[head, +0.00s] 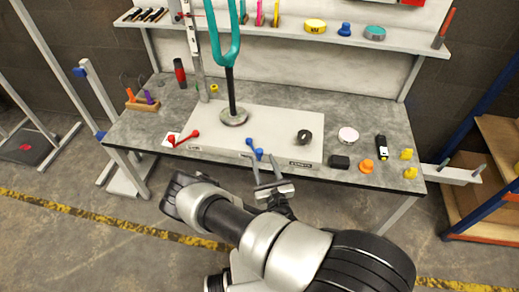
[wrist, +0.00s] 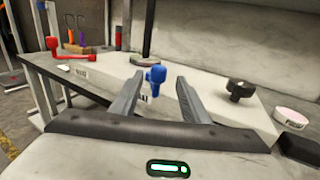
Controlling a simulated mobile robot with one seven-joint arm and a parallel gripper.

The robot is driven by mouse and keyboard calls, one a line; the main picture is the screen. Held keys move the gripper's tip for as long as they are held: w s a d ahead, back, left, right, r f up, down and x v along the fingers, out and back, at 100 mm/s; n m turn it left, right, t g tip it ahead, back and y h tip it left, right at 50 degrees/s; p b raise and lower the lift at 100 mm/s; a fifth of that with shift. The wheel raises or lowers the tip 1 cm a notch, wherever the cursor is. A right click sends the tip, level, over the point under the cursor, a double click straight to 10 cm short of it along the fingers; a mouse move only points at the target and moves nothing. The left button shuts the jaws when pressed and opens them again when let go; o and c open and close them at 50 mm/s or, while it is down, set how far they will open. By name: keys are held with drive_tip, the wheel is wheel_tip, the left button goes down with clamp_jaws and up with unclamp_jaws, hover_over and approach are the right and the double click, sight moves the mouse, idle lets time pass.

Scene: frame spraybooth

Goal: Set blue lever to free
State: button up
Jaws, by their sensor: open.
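The blue lever (head: 254,151) is on the front face of the pale box (head: 290,124) on the workbench. It also shows in the wrist view (wrist: 155,76), where its knob appears between the tips of my two fingers. My gripper (head: 266,164) is open and empty, just in front of the box face. I cannot tell whether the knob is inside the jaws or just beyond them. In the wrist view, my gripper (wrist: 160,84) has one finger on each side of the lever. A label behind the lever is partly covered and unreadable.
A teal fork-shaped frame (head: 228,50) stands on the box. Small jars and yellow and orange pieces (head: 367,166) lie at the bench's right end.

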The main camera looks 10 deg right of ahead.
drive_tip(key=s, duration=0.8)
drive_tip(key=shift+d+p, duration=0.3)
drive_tip(key=shift+d, duration=0.05)
